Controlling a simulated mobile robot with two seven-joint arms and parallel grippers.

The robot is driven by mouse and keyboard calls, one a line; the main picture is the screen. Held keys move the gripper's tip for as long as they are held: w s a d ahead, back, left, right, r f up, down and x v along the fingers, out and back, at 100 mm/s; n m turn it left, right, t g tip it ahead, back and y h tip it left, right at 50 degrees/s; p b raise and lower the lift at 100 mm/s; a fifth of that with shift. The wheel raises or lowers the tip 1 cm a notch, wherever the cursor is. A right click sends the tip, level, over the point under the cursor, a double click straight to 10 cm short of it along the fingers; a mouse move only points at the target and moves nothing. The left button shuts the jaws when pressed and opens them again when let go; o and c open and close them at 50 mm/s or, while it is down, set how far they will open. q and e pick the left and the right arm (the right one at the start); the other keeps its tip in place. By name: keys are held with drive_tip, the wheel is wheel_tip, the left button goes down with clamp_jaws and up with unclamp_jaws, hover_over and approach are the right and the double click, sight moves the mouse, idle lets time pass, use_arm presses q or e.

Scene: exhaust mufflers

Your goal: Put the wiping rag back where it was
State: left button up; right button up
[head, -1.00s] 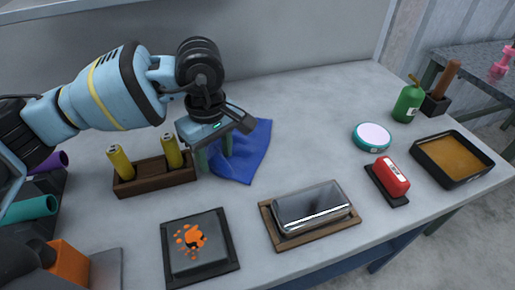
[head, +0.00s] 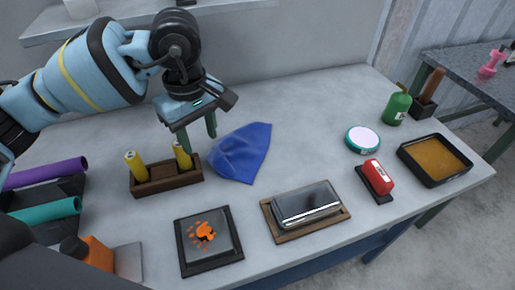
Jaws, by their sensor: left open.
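The wiping rag is a blue cloth (head: 240,153) lying slightly rumpled on the grey table, right of the wooden holder. My left gripper (head: 197,143) is open and empty, with its fingers pointing down above and behind the holder, up and left of the rag. It is apart from the rag. My right gripper is not in view.
A wooden holder (head: 167,183) with yellow cylinders stands close below my left gripper. A stained dark plate (head: 208,240), a metal block on a wooden tray (head: 305,205), a red object (head: 377,177), a round tin (head: 362,139) and an orange-filled pan (head: 435,160) stand around. The table's back middle is clear.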

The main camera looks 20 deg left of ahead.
use_arm(q)
drive_tip(key=shift+f, duration=0.1)
drive_tip(key=shift+c, duration=1.3)
drive_tip(key=shift+w+f, duration=0.25)
drive_tip(key=shift+w, duration=0.2)
drive_tip(key=c, duration=0.5)
drive_tip(key=w, duration=0.1)
drive_tip(key=w+f, duration=0.1)
drive_tip(key=w, duration=0.1)
drive_tip(key=w+f, duration=0.1)
drive_tip(key=shift+w+d+f, duration=0.1)
drive_tip(key=shift+w+d, duration=0.1)
drive_tip(key=shift+w, duration=0.1)
clamp_jaws()
drive_tip(key=shift+w+f, duration=0.15)
drive_tip(key=shift+f, duration=0.65)
drive_tip(key=shift+w+f, duration=0.1)
drive_tip(key=shift+f, duration=0.65)
drive_tip(key=shift+f, duration=0.1)
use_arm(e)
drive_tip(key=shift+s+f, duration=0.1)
